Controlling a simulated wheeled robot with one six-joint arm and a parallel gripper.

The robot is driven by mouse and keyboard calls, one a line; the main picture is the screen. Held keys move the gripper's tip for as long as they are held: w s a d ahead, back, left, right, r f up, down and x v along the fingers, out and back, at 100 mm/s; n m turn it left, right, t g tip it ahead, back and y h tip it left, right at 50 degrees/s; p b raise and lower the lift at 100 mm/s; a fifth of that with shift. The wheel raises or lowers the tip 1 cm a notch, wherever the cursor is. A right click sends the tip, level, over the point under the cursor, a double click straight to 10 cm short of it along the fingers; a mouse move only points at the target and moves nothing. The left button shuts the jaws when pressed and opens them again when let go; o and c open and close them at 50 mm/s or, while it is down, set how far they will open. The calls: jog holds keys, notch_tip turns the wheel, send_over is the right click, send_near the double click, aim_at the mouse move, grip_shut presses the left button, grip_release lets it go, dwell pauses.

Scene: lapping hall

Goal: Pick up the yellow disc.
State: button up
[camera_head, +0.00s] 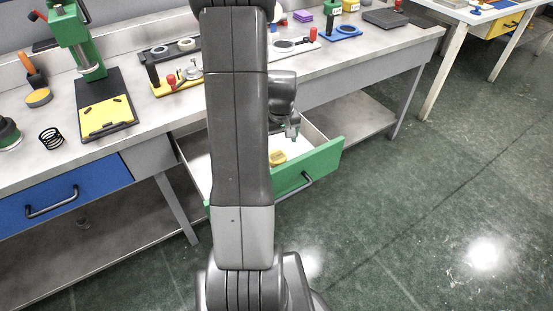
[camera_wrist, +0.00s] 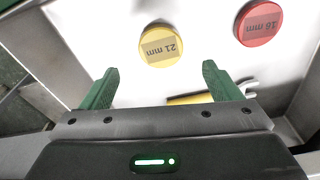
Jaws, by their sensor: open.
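The yellow disc (camera_wrist: 161,46), marked "21 mm", lies flat on the white floor of the open drawer in the wrist view. My gripper (camera_wrist: 158,80) is open and empty, with its two green fingers apart. The disc shows beyond the fingertips, roughly centred between them. In the head view my gripper (camera_head: 291,132) is over the green-fronted drawer (camera_head: 318,167). A yellow thing (camera_head: 278,157) shows in the drawer there, but I cannot tell whether it is the disc. My arm hides much of the drawer.
A red disc (camera_wrist: 259,23) marked "16 mm" lies right of the yellow one. A yellow-handled tool (camera_wrist: 190,99) lies near the right finger. Drawer walls stand at both sides. The workbench (camera_head: 150,118) above holds several tools and fixtures.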

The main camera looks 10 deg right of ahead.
aim_at(277, 156)
jog(key=f, duration=0.7)
jog(key=shift+w+a+f+b, duration=0.1)
jog(key=shift+w+a+b, duration=0.05)
jog(key=shift+w+b, duration=0.25)
jog(key=c, duration=1.1)
